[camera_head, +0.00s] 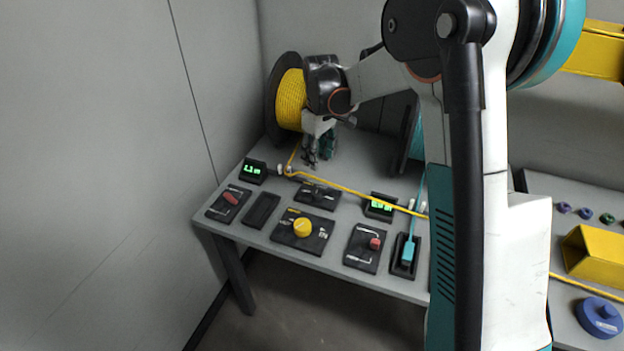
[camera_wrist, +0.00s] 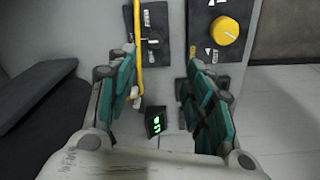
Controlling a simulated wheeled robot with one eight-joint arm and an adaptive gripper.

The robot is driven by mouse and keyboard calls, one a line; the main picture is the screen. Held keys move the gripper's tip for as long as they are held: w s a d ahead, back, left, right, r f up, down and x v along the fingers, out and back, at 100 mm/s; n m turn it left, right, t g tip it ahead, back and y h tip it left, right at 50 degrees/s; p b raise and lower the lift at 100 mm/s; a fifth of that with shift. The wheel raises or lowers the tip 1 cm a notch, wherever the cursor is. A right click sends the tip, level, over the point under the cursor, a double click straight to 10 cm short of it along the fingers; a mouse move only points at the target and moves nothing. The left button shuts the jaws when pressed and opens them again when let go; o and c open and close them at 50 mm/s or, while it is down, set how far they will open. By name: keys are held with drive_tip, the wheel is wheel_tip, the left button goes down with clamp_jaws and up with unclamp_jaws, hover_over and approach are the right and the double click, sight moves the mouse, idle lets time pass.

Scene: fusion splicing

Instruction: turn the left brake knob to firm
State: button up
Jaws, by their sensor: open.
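A red knob (camera_head: 230,199) sits on a dark plate at the left end of the bench; I cannot read its marks to tell whether it is the brake knob. A yellow round knob (camera_head: 303,227) sits on a wider marked plate; it also shows at top right in the wrist view (camera_wrist: 226,30). A black plate with a small dark handle (camera_head: 318,194) lies behind it, and at top centre in the wrist view (camera_wrist: 152,41). My gripper (camera_head: 311,161) is open and empty above the back of the bench. Its parted fingers show in the wrist view (camera_wrist: 162,57).
A yellow cable (camera_head: 350,190) runs from the spool (camera_head: 291,98) across the bench (camera_head: 212,226). A green-lit display (camera_head: 253,171) stands at left, another (camera_head: 380,207) farther right. Another red knob (camera_head: 375,243) and a teal-handled device (camera_head: 408,251) are at front right.

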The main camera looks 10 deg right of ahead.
sight(316, 192)
drive_tip(key=shift+n+g, duration=0.3)
drive_tip(key=f+b, duration=0.1)
drive_tip(key=f, duration=0.4)
drive_tip(key=w+f+b, duration=0.1)
drive_tip(key=f, duration=0.5)
drive_tip(key=f+b, duration=0.2)
drive_tip(key=f, duration=0.3)
drive_tip(key=shift+w+f, duration=0.3)
drive_tip(key=shift+w, duration=0.1)
drive_tip(key=c, duration=1.1)
